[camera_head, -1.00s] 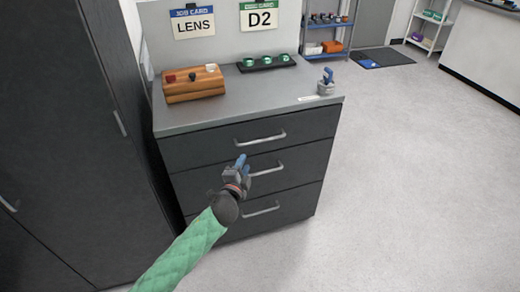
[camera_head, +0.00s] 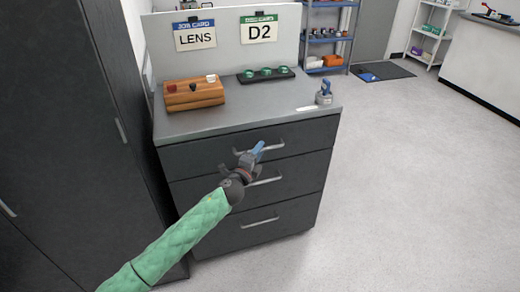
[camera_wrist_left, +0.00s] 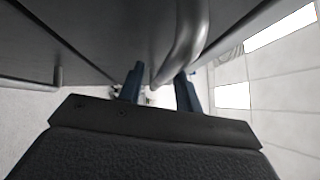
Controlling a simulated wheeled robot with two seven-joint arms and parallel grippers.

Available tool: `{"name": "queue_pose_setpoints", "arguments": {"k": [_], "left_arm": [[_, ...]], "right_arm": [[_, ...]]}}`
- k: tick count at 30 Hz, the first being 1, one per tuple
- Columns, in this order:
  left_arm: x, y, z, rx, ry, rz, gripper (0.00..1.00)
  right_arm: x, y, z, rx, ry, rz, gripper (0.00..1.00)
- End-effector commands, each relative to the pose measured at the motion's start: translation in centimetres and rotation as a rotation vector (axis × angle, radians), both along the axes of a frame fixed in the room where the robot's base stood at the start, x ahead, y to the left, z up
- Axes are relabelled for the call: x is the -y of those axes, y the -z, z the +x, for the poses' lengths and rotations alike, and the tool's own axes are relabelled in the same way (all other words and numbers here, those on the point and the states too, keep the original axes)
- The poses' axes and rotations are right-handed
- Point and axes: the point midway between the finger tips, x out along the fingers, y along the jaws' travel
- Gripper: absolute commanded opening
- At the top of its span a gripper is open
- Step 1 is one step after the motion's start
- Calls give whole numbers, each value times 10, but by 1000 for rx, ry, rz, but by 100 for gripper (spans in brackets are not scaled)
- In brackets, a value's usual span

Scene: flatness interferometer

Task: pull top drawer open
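The dark drawer cabinet has a top drawer (camera_head: 195,155) whose front looks flush with the cabinet. Its silver bar handle (camera_head: 278,146) runs across the front. My left gripper (camera_head: 257,150) is at this handle, with its blue fingertips overlapping the bar. In the left wrist view, the two blue fingers (camera_wrist_left: 160,88) stand apart, and the handle bar (camera_wrist_left: 186,38) reaches into the space between them. I cannot tell whether either finger touches it. My gripper hides the middle of the handle. My right gripper is out of view.
Two lower drawers (camera_head: 215,235) with bar handles sit below. A wooden block (camera_head: 195,98), a black tray with green-ringed pieces (camera_head: 265,80) and a blue-grey tool (camera_head: 324,95) stand on the grey top. A tall dark cabinet (camera_head: 60,120) is close on the left. The floor at right is clear.

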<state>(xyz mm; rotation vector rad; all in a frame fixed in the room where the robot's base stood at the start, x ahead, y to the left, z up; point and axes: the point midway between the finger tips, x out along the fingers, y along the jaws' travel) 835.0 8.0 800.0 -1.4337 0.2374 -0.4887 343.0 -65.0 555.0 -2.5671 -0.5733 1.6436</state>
Motion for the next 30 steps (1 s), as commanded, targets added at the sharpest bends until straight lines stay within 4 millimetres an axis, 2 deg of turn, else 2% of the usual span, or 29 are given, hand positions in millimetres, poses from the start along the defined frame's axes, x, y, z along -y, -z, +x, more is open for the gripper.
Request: {"name": "queue_pose_setpoints", "arguments": {"k": [5,13,14,18,19,26,30], "left_arm": [[5,-2,9,-1,1,-1,34],[6,-1,10,-1,0,-2,34],[6,-1,10,-1,0,-2,30],[6,-1,10,-1,0,-2,3],[6,-1,10,-1,0,-2,0],[6,-1,9,-2,0,-1,0],[8,-1,2,-2,0,-2,0]], "right_arm": [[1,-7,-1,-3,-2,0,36],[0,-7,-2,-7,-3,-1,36],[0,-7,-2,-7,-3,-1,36],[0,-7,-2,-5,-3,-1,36],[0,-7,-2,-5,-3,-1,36],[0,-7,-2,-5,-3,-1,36],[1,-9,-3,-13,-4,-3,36]]}}
